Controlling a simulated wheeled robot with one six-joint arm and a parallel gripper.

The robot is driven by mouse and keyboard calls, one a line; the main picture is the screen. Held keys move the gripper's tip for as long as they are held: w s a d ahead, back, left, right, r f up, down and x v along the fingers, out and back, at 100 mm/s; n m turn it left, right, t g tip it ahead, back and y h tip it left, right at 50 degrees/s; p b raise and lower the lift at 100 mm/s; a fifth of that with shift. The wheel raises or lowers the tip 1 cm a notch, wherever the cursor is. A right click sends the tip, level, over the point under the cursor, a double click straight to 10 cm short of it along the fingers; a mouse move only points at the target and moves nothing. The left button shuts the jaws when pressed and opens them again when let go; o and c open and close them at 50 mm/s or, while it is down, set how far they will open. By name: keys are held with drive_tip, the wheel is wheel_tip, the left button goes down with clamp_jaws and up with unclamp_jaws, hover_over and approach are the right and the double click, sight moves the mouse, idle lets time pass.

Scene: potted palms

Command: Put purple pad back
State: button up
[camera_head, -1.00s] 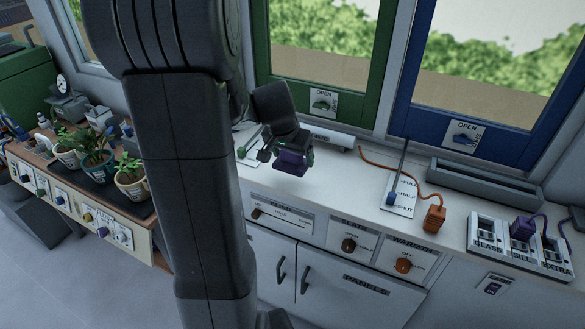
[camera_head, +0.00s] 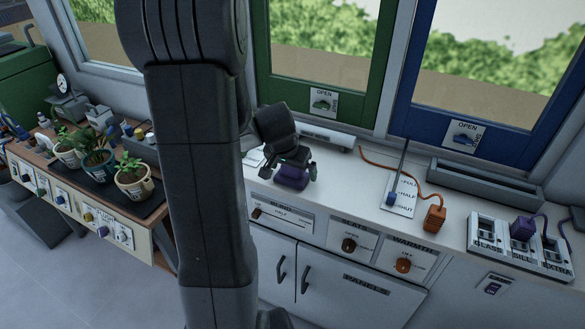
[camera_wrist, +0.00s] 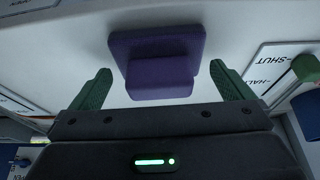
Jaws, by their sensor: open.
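The purple pad (camera_head: 291,180) rests on the white counter (camera_head: 345,187) near its front edge, under my gripper (camera_head: 288,172). In the wrist view the pad (camera_wrist: 158,60) shows a flat square base with a raised block on it. My gripper (camera_wrist: 160,75) is open there, with one green finger to each side of the raised block and a gap on both sides. The fingers do not touch the pad. My arm hides part of the counter to the left.
A lever plate with a blue knob (camera_head: 391,199) stands to the right, near an orange plug (camera_head: 434,217) on a cord. Farther right is a socket row with a purple plug (camera_head: 522,229).

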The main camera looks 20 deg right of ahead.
drive_tip(key=v, duration=1.2)
drive_tip(key=shift+w+f, duration=0.1)
drive_tip(key=x, duration=1.1)
drive_tip(key=shift+d+f, duration=0.1)
drive_tip(key=shift+f, duration=0.15)
wheel_tip(320, 180, up, 3)
drive_tip(key=shift+f, duration=0.15)
drive_tip(key=shift+w+d+r, duration=0.1)
drive_tip(key=shift+r, duration=0.25)
